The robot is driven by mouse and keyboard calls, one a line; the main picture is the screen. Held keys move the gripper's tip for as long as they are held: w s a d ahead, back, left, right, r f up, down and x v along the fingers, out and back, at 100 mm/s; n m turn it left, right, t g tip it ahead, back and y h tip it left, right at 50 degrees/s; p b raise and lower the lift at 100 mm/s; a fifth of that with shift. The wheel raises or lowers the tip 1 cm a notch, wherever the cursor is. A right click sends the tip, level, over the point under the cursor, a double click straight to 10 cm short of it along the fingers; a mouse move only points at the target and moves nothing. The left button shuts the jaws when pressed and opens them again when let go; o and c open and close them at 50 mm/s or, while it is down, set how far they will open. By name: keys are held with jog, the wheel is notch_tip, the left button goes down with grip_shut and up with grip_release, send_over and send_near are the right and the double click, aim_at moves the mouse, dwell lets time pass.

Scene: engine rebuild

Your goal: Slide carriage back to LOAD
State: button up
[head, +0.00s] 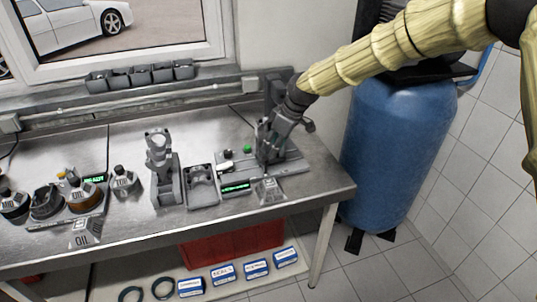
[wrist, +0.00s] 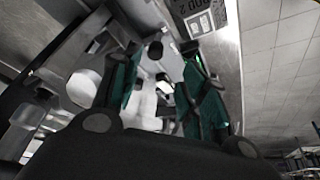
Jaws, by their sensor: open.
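My gripper (head: 267,150) reaches down from the upper right over the machine (head: 293,167) at the right end of the bench. In the wrist view its two green-lined fingers (wrist: 162,62) are spread apart. A pale grey piece (wrist: 150,103) shows between and below them; I cannot tell whether it is the carriage or whether a finger touches it. In the head view my gripper and arm hide much of the machine, so the carriage and its position along its travel are unclear. A green-lit display (head: 236,187) sits at the machine's front; its text is too small to read.
A grey tray (head: 202,198) and an upright grey fixture (head: 160,165) stand left of the machine. A small sloped block (head: 270,190) stands in front. Oil cans (head: 122,181) are farther left. A blue tank (head: 395,150) stands beyond the bench's right edge.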

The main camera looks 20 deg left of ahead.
aim_at(266, 158)
jog(key=x, duration=0.3)
jog(key=w+p+x, duration=0.1)
jog(key=x, duration=0.2)
jog(key=shift+w+f, duration=0.2)
jog(key=shift+a+f+p, duration=0.1)
jog(key=shift+f+p, duration=0.15)
jog(key=shift+p, duration=0.1)
jog(key=shift+s+a+f, duration=0.2)
jog(key=shift+s+a, duration=0.05)
jog(key=shift+s, duration=0.2)
jog(key=shift+w+f, duration=0.35)
jog(key=shift+s+r, duration=0.15)
jog(key=shift+s, duration=0.05)
jog(key=c, duration=0.4)
grip_shut()
